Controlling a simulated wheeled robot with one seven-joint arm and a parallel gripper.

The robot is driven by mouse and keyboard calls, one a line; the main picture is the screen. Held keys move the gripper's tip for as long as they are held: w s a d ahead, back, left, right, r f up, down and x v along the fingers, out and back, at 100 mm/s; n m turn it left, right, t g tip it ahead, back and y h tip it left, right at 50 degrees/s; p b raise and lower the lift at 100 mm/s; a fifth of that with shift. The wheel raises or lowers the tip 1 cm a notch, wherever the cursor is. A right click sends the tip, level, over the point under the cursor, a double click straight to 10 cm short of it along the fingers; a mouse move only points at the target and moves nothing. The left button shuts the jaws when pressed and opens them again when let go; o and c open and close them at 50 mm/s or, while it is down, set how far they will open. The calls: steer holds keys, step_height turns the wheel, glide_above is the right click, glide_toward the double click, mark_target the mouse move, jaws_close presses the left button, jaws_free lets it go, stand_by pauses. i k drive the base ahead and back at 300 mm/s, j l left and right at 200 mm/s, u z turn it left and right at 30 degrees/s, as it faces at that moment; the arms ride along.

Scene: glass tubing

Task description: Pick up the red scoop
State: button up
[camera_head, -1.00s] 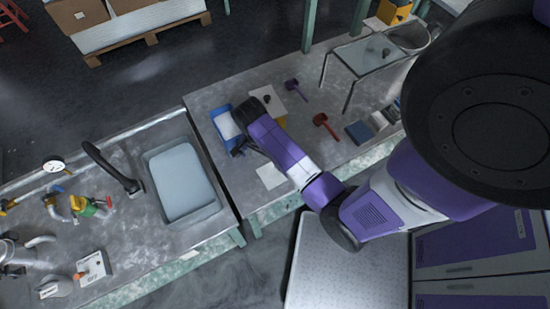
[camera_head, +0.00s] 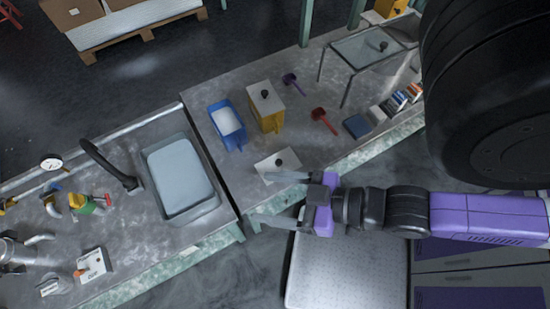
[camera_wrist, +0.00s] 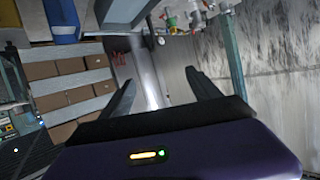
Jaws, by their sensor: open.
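The red scoop (camera_head: 324,121) lies on the metal table, right of the yellow container, with its handle toward the lower right. A purple scoop (camera_head: 294,84) lies behind it and to the left. My gripper (camera_head: 277,198) is open and empty at the table's front edge, its two fingers pointing left. It is apart from the red scoop, to the front and left of it. In the wrist view, the two open fingers (camera_wrist: 160,90) show with nothing between them, and I cannot make out the red scoop there.
A blue bin (camera_head: 228,124) with white contents, a yellow container (camera_head: 268,112) and a white lid with a black knob (camera_head: 277,164) are on the table. A dark blue box (camera_head: 357,127) and a glass-topped stand (camera_head: 366,50) are at right. A sink (camera_head: 181,178) is left.

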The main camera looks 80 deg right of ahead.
mark_target(317, 115)
steer(key=k+z, duration=0.1)
steer(key=k, duration=0.55)
steer(key=j+z, duration=0.1)
steer(key=z, duration=0.4)
steer(key=j+z, duration=0.15)
steer(key=z, duration=0.3)
steer(key=j+z, duration=0.1)
steer(key=z, duration=0.4)
steer(key=k+j, duration=0.1)
steer(key=j+z, duration=0.05)
steer(key=j, duration=0.05)
